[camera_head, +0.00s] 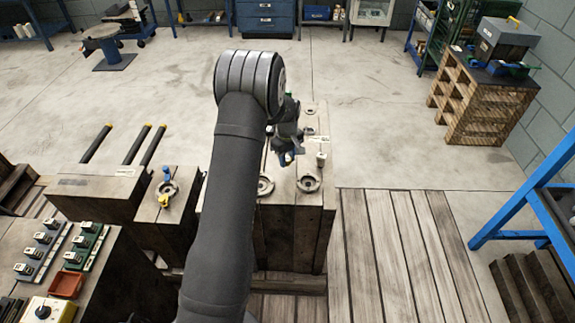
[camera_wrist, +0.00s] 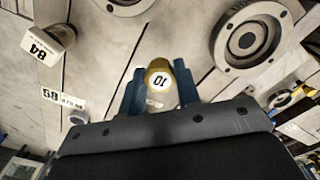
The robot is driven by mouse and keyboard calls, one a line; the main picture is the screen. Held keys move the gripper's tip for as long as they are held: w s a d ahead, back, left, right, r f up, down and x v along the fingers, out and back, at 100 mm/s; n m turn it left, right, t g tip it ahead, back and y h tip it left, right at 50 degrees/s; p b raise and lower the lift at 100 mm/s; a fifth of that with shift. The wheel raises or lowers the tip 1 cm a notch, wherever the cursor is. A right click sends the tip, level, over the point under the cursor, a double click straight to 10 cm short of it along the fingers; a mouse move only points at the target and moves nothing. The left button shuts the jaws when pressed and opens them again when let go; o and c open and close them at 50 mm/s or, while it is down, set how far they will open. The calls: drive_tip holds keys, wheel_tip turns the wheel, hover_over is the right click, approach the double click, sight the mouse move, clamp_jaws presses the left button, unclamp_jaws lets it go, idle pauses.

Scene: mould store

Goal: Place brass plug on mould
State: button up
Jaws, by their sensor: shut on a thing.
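My gripper (camera_wrist: 160,92) is shut on the brass plug (camera_wrist: 158,67), a round yellowish piece with a white numbered label on its end, held between two blue fingers. In the head view my gripper (camera_head: 287,157) is over the middle wooden block (camera_head: 290,215), which carries several round metal ring fittings and looks like the mould.
A small post with a numbered tag (camera_wrist: 50,42) stands on the surface at left in the wrist view. A blue and yellow piece (camera_head: 166,181) stands on a smaller wooden block to the left. A bench with several labelled parts (camera_head: 60,248) is at lower left.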

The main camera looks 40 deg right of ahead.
sight(287, 165)
drive_tip(key=shift+f, duration=1.8)
drive_tip(key=shift+f, duration=0.1)
drive_tip(key=o, duration=1)
wheel_tip(287, 165, up, 12)
drive_tip(key=shift+r, duration=0.15)
wheel_tip(287, 165, down, 12)
drive_tip(key=shift+r, duration=1.75)
